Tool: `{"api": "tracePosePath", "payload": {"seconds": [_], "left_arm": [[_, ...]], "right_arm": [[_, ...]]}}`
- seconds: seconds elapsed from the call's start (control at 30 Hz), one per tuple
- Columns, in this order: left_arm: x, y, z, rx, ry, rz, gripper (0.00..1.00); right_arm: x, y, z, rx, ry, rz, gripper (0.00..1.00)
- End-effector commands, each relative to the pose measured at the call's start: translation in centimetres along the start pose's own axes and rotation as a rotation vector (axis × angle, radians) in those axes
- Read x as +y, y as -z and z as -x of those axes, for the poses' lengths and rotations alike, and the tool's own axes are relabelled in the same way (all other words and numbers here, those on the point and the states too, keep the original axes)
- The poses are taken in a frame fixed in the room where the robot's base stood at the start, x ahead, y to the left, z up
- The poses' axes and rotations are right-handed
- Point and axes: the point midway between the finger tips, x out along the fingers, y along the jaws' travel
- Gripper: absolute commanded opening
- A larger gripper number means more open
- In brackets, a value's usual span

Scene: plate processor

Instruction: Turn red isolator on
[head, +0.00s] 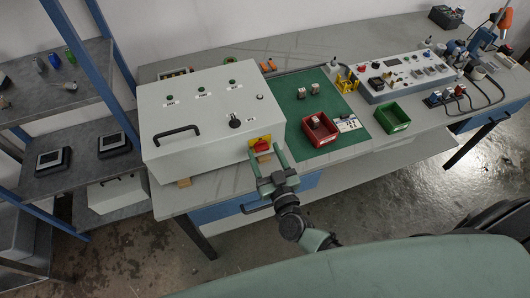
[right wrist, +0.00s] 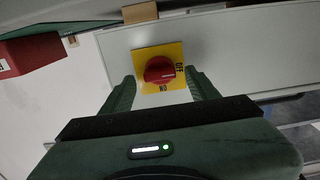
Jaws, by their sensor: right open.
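The red isolator (head: 261,145) is a round red knob on a yellow plate on the front face of a light grey control box (head: 208,142). In the right wrist view the red isolator (right wrist: 158,70) sits near the centre of its yellow plate (right wrist: 143,55), with OFF printed at the right and ON at the bottom. A pale mark on the knob points right, towards OFF. My right gripper (head: 267,156) is open in front of the knob; its fingers (right wrist: 163,88) show either side of it. I cannot tell whether they touch it. My left gripper is out of view.
The box has a black handle (head: 178,133) and buttons on top. The floor in front is open.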

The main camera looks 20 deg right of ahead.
Motion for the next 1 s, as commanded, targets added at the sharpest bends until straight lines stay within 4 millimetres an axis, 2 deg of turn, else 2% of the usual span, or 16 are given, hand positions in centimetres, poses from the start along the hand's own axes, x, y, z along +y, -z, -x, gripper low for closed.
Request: {"api": "tracePosePath", "payload": {"seconds": [0.23, 0.27, 0.47, 0.77, 1.0], "left_arm": [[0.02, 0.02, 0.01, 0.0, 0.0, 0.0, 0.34], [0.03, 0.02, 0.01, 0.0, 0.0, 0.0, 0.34], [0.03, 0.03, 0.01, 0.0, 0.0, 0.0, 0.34], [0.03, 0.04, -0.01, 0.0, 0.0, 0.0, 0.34], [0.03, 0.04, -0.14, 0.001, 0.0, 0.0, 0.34]], "right_arm": [[-0.04, 0.02, -0.17, 0.0, 0.001, -0.001, 0.6], [-0.04, 0.02, -0.17, 0.0, 0.001, -0.001, 0.57], [-0.04, 0.02, -0.15, 0.001, 0.001, 0.0, 0.02], [-0.04, 0.0, -0.12, 0.0, 0.001, -0.03, 0.0], [0.03, -0.05, -0.1, 0.0, -0.001, -0.155, 0.0]]}}
